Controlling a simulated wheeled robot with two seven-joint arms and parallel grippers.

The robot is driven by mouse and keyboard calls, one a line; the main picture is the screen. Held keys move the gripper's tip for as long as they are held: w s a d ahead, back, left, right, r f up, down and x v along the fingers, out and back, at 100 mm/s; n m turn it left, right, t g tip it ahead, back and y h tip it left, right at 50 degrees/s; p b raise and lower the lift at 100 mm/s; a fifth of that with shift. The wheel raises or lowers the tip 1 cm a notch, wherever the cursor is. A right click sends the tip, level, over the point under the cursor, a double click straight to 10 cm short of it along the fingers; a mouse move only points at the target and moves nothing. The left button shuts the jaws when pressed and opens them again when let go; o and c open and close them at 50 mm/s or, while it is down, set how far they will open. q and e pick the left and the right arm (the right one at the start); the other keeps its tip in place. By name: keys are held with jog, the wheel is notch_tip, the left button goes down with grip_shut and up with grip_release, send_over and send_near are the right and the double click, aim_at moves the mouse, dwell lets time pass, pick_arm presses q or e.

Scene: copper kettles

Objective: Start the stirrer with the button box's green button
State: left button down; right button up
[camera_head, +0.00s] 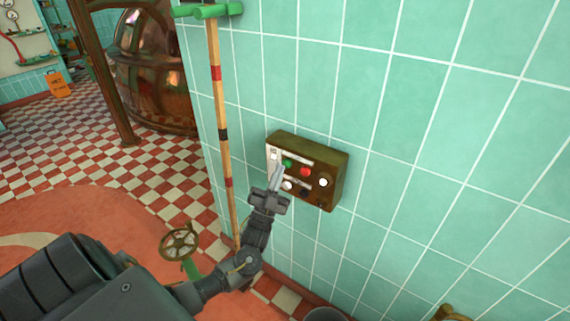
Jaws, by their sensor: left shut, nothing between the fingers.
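The button box (334,167) is a brown box fixed to the green tiled wall. Its face carries a green button (287,163), a red button (305,171), a white round button or lamp (323,182) and pale label strips. My left gripper (279,170) is shut and empty, its fingertips in front of the box's left part, just below and left of the green button. I cannot tell whether the tips touch the box. The fingers partly cover the lower left of the face. The stirrer cannot be made out. My right gripper is not in view.
A wooden pole (222,134) with red and black bands and a green top stands along the wall, left of the box. A handwheel (179,244) is low at the left. A copper kettle (150,70) stands behind on the checkered floor.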

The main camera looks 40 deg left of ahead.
pick_arm(q)
jog(key=shift+s, duration=0.35)
jog(key=shift+s+p, duration=1.05)
jog(key=shift+s, duration=1.45)
